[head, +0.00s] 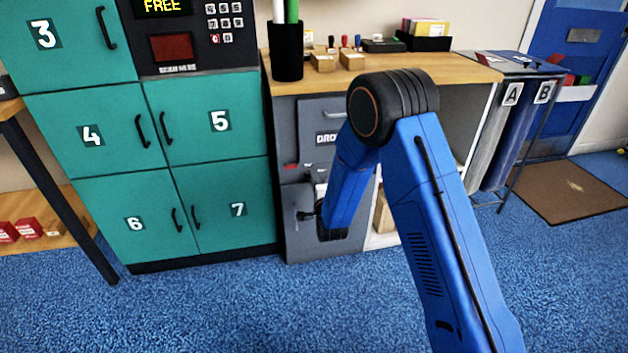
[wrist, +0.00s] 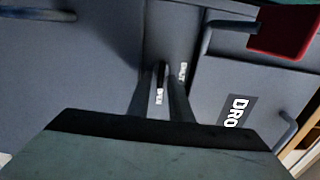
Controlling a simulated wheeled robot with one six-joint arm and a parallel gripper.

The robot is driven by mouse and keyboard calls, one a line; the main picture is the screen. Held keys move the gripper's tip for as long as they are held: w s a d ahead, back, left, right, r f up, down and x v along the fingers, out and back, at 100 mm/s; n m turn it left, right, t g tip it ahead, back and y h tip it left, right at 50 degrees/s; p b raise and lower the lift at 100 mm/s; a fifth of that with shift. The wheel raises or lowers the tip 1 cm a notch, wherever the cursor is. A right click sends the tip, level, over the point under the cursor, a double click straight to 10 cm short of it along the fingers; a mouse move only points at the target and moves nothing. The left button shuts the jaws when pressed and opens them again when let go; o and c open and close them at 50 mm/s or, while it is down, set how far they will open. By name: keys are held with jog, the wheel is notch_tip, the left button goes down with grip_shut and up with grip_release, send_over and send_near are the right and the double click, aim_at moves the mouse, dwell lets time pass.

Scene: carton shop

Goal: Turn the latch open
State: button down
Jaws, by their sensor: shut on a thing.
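My gripper (wrist: 160,88) is shut on the latch (wrist: 162,72), a thin dark lever on the grey cabinet front. Its two dark fingers stand on either side of it. A small white label partly reading OPEN shows between the fingers, and another white label, seemingly SHUT, lies just right of them. How far the latch is turned cannot be told. In the head view my forearm hangs before the grey cabinet (head: 296,230) and hides most of the latch area. My gripper there is mostly hidden too.
A panel with a DRO label and a grey handle (wrist: 286,128) is right of my gripper in the wrist view, with a red panel (wrist: 285,28) above. Teal lockers (head: 95,140) stand left. The wooden counter (head: 460,72) is above. Blue floor (head: 180,310) is clear in front.

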jog(key=c, duration=1.9)
grip_release()
jog(key=shift+o, duration=0.2)
jog(key=v, duration=1.7)
jog(key=shift+s, duration=0.2)
jog(key=shift+d+r, duration=0.1)
jog(key=shift+d, duration=0.05)
